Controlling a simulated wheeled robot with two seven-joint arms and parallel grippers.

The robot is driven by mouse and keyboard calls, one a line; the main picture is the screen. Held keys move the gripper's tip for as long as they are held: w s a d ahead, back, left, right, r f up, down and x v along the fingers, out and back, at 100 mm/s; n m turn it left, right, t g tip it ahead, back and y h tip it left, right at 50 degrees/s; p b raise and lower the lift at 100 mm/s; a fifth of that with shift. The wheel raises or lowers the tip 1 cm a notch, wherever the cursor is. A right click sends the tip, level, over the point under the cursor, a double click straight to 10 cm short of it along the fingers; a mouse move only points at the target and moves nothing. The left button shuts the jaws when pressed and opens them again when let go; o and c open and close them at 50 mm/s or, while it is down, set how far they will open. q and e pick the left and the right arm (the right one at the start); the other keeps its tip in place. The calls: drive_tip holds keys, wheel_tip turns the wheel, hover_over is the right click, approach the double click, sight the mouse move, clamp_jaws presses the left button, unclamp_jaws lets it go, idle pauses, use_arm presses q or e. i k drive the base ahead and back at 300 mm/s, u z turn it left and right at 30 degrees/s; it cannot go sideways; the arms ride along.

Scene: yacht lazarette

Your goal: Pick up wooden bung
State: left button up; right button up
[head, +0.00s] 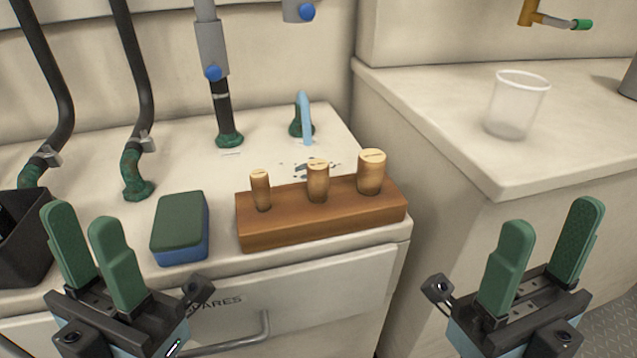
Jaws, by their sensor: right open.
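Three tapered wooden bungs stand upright in a brown wooden block (290,228) near the counter's front edge in the head view. The small bung (260,190) is at the left, the medium bung (318,182) in the middle and the large bung (371,173) at the right. Their lower ends are hidden in the block. My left gripper (84,218) has its green fingers apart and is empty, left of the block and in front of the sponge. My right gripper (551,216) is open and empty, to the right of the block.
A green and blue sponge (180,228) lies left of the block. A dark bin (22,250) is at the far left. Hoses and pipe fittings (229,138) rise behind. A clear cup (516,105) stands on the right counter (430,95). A drawer handle (235,335) juts out below.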

sight(317, 170)
drive_tip(key=k, duration=0.5)
drive_tip(key=z, duration=1.7)
drive_tip(key=k, duration=1)
drive_tip(key=u, duration=1.4)
drive_tip(key=i, duration=0.5)
